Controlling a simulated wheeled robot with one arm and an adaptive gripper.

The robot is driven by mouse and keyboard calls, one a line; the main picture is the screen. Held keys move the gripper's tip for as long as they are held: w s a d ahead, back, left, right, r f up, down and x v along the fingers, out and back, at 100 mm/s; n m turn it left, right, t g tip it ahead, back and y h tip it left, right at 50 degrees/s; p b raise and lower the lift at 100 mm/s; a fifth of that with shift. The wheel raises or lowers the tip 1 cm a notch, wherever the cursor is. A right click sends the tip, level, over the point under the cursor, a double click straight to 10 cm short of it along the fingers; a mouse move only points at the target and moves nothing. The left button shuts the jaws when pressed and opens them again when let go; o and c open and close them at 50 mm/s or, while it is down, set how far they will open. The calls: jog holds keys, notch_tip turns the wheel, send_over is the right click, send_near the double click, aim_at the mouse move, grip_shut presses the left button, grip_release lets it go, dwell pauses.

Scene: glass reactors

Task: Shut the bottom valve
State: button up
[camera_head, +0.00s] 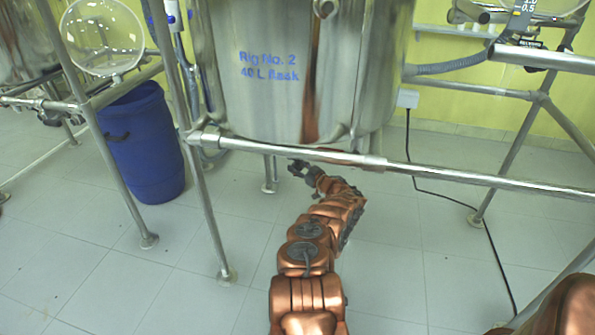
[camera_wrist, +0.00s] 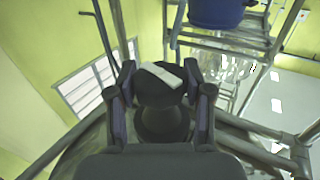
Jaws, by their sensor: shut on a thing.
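The bottom valve shows in the wrist view as a dark round knob (camera_wrist: 163,97) with a white bar across its top face. My gripper (camera_wrist: 160,78) has one finger on each side of the knob and is shut on it. The white bar lies slightly tilted between the fingers. In the head view my gripper (camera_head: 300,168) is below the steel vessel (camera_head: 285,100) marked "Rig No. 2, 40 L flask". The valve cannot be made out there, and the vessel and front rail cover that area.
A steel rail (camera_head: 400,167) crosses in front of the vessel, just above my arm. Frame legs (camera_head: 208,215) stand at the left. A blue drum (camera_head: 145,145) stands at the left back. A black cable (camera_head: 450,206) lies on the floor at the right.

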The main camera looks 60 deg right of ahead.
jog(key=shift+f+n+y+b, duration=0.2)
jog(key=shift+n+y+b, duration=0.7)
jog(key=shift+b, duration=1.7)
jog(key=y+b, duration=0.1)
jog(key=b, duration=0.1)
jog(key=shift+d+r+b, duration=0.1)
jog(key=shift+r+b, duration=0.05)
jog(key=shift+b, duration=0.2)
jog(key=y+b, duration=0.1)
jog(key=b, duration=0.2)
jog(key=shift+n, duration=0.3)
jog(key=shift+r+b, duration=0.1)
jog(key=shift+b, duration=0.25)
jog(key=o, duration=0.9)
jog(key=shift+s, duration=0.1)
jog(key=shift+o, duration=0.2)
jog(key=p, duration=0.3)
jog(key=shift+r, duration=0.25)
jog(key=shift+h+p, duration=0.3)
jog(key=shift+p, duration=0.05)
